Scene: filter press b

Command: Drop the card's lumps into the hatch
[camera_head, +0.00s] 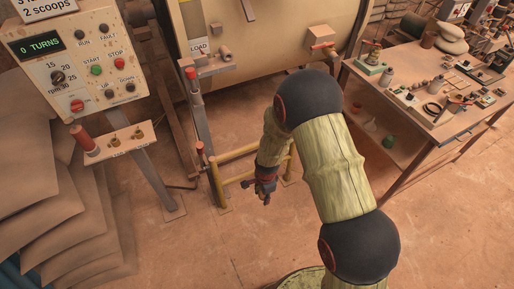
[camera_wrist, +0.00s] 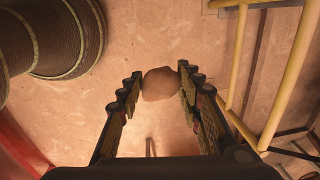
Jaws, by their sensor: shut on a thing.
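My gripper (camera_wrist: 160,84) is shut on a round brown lump (camera_wrist: 160,88), held between its two fingertips in the wrist view. In the head view my gripper (camera_head: 265,187) hangs low in front of the big tan drum, beside the yellow rail; the lump is hard to make out there. The drum (camera_head: 275,25) carries a LOAD label (camera_head: 199,46); its hatch opening cannot be made out. The card (camera_head: 46,8) at the top left is cut off by the frame, with "2 scoops" readable.
A control panel (camera_head: 75,55) reading 0 TURNS stands at the left, above stacked tan sacks (camera_head: 60,230). A yellow rail (camera_head: 232,153) stands close to my gripper, also in the wrist view (camera_wrist: 297,62). A cluttered workbench (camera_head: 440,105) is at the right. Dark ribbed cylinders (camera_wrist: 65,38) lie upper left.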

